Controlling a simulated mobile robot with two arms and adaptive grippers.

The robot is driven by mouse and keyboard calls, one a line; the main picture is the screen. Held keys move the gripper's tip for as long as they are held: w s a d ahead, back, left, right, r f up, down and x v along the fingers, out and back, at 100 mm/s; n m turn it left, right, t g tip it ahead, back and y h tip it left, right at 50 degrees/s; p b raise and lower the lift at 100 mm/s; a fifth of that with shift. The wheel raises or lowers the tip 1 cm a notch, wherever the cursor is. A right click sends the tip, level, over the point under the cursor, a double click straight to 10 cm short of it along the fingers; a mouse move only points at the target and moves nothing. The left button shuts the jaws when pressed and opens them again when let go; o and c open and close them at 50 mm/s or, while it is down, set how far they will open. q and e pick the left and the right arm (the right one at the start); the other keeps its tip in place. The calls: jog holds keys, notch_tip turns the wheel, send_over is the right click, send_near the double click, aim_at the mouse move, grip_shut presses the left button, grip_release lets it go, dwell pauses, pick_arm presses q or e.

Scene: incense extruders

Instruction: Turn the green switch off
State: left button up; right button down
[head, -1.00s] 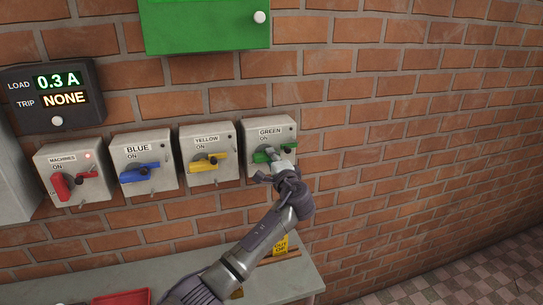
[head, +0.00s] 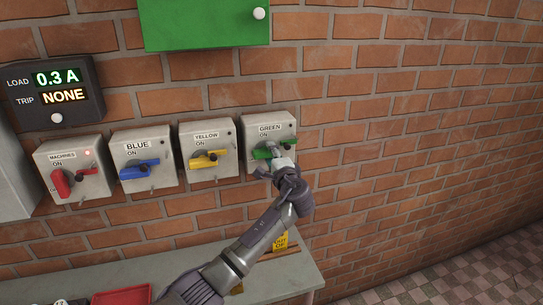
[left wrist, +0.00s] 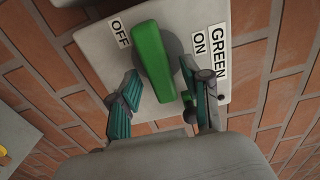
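The green switch is a grey box (head: 252,133) labelled GREEN, with a green lever handle (head: 262,154) lying roughly sideways in the head view. In the left wrist view the handle (left wrist: 153,60) stands between the two fingers, with the OFF label to its left and the ON label to its right. My left gripper (head: 274,168) is at the front of this box; in the left wrist view its fingers (left wrist: 165,100) are spread on either side of the handle's near end, with gaps visible. The fingers partly hide the switch in the head view. My right gripper is not in view.
The yellow (head: 209,160), blue (head: 140,170) and red-handled machines (head: 60,182) switches hang to the left. A load display (head: 55,90) reads 0.3 A, trip NONE. A green cabinet (head: 205,25) is above, a bench (head: 190,262) below. The brick wall on the right is clear.

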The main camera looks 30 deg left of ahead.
pick_arm(q)
jog(key=shift+s+d, duration=0.1)
jog(key=v, duration=1.1)
jog(key=shift+s+d, duration=0.25)
jog(key=shift+d, duration=0.1)
